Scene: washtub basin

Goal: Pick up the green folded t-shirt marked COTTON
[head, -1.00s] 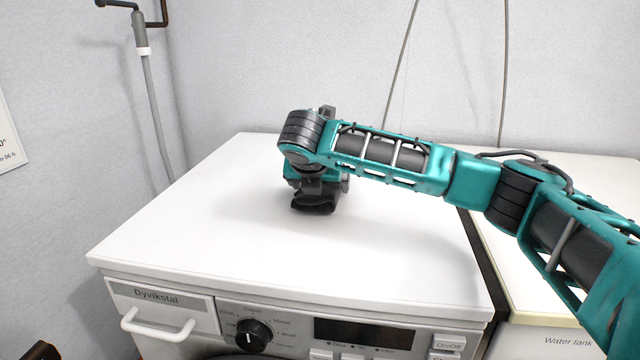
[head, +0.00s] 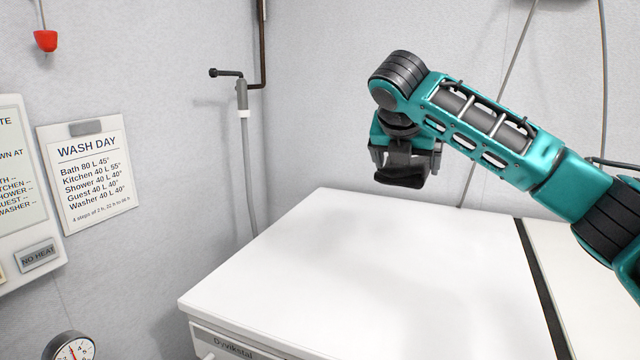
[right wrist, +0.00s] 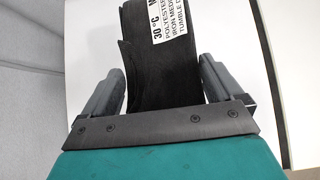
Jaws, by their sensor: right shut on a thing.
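No green t-shirt marked COTTON shows in either view. My right gripper (head: 406,160) is above the white top of the washing machine (head: 350,270), pointing down. It is shut on a black folded cloth (head: 402,179), which hangs clear of the top. In the right wrist view the black cloth (right wrist: 160,70) lies between the two grey fingers of my right gripper (right wrist: 160,88). Its white label (right wrist: 178,20) reads 30 °C, POLYESTER and IRON MED, and is partly cut off. My left gripper is not in view.
The washing machine top is bare. A second white top (head: 590,270) adjoins it at the right across a dark gap. A grey pipe (head: 247,170) runs down the back corner. A WASH DAY sheet (head: 88,172) and a dial gauge (head: 74,347) are at the left.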

